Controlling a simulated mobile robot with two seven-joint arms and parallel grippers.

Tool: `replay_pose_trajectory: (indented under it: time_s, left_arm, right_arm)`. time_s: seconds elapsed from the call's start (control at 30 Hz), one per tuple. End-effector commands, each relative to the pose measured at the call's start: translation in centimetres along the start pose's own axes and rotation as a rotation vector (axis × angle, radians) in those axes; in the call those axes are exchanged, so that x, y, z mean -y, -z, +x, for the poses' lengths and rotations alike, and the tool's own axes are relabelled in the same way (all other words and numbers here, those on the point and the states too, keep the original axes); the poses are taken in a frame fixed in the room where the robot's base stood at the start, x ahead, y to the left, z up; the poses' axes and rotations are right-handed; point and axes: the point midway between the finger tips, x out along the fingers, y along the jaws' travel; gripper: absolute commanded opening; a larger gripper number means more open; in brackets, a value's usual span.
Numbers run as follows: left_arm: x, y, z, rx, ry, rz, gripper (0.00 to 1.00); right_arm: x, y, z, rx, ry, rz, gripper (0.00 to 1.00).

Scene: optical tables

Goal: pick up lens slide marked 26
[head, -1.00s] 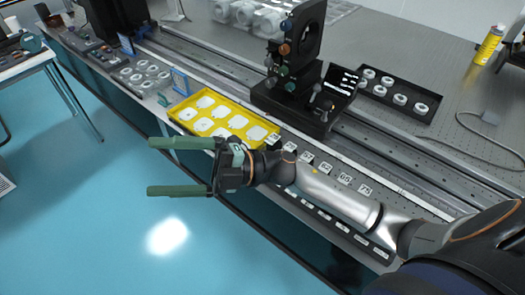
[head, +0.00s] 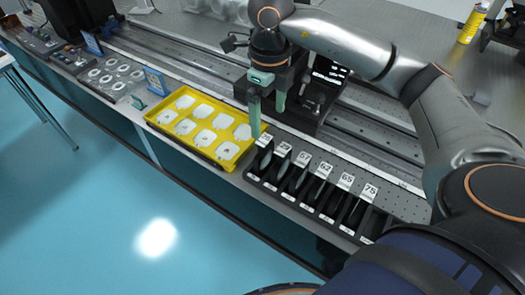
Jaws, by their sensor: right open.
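A row of upright dark lens slides with white number labels stands in a black rack at the front edge of the optical table. Labels toward the right look like 57 (head: 304,158), 65 (head: 347,179) and 75 (head: 370,191). The numbers on the leftmost slide (head: 264,140) and its neighbour (head: 284,149) are too small to read surely, so I cannot tell which is 26. My right gripper (head: 267,106) is open and empty, its green fingers pointing down. Its nearer finger is just above and behind the leftmost label. My left gripper is not in view.
A yellow tray (head: 157,122) with several white pieces lies left of the slides. A black optical mount (head: 318,92) stands right behind my right gripper. Long rails run along the table. The blue floor lies beyond the front edge.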

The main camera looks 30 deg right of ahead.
Motion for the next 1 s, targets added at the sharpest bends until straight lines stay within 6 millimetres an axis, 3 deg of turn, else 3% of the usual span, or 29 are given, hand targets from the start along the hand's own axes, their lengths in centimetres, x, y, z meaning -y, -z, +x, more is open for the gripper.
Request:
replay_pose_trajectory:
  time_s: [0.2, 0.43, 0.7, 1.0]
  left_arm:
    - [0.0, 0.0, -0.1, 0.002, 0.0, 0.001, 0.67]
    - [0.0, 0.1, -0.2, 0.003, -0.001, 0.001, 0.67]
    - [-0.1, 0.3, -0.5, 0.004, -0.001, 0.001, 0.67]
    - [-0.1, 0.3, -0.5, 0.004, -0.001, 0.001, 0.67]
  right_arm:
    - [-0.1, 0.0, 3.7, -0.002, -0.004, -0.001, 1.0]
    - [-0.2, -0.2, 5.4, -0.002, -0.005, -0.003, 1.0]
    - [-0.4, -0.8, 9.2, -0.001, -0.006, -0.003, 1.0]
    - [-0.4, -0.9, 9.8, 0.002, -0.006, -0.003, 1.0]
